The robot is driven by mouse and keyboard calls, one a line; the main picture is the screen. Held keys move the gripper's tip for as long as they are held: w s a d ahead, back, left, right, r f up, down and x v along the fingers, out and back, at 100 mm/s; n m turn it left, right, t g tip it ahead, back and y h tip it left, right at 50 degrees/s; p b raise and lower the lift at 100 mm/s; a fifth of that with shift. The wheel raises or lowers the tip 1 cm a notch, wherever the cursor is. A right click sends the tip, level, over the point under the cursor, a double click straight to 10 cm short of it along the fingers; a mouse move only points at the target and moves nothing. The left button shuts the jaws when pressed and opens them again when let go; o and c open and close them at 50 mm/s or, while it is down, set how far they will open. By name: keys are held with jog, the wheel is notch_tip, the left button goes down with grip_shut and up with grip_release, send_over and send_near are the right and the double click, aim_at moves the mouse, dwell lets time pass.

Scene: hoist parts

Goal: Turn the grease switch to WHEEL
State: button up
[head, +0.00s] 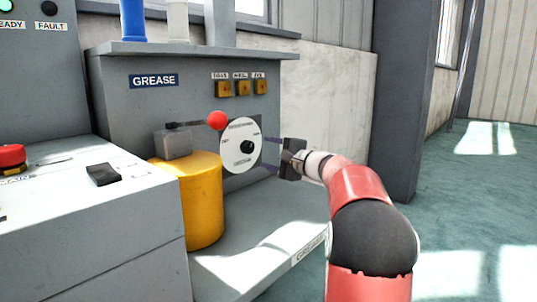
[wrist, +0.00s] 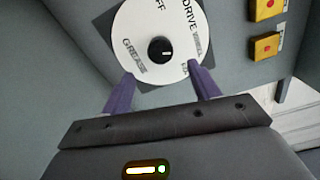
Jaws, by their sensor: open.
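The grease switch is a black round knob (head: 247,147) on a white disc (head: 232,158) on the front of the grey GREASE cabinet. In the wrist view, the knob (wrist: 160,50) sits in the middle of the disc (wrist: 135,22), with OFF, DRIVE and GREASE lettering around it. Smaller lettering on the disc's right is hard to read. A short pale mark on the knob seems to lie toward the right in that view; its exact setting is unclear. My gripper (wrist: 160,72) is open, its purple fingers spread either side below the knob, apparently not touching it. It comes from the right in the head view (head: 263,153).
A red ball-ended lever (head: 217,120) stands close left of the disc, above a yellow drum (head: 203,205). Several orange buttons (head: 243,88) sit above. A sloped console (head: 80,215) with a red button fills the left.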

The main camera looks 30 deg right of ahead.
jog(key=shift+o, duration=1.3)
jog(key=b+v, duration=0.2)
jog(key=v, duration=0.2)
jog(key=shift+s, duration=0.25)
jog(key=s+d+r, duration=0.2)
jog(key=s, duration=0.4)
jog(key=shift+s+d, duration=0.25)
jog(key=shift+s, duration=0.05)
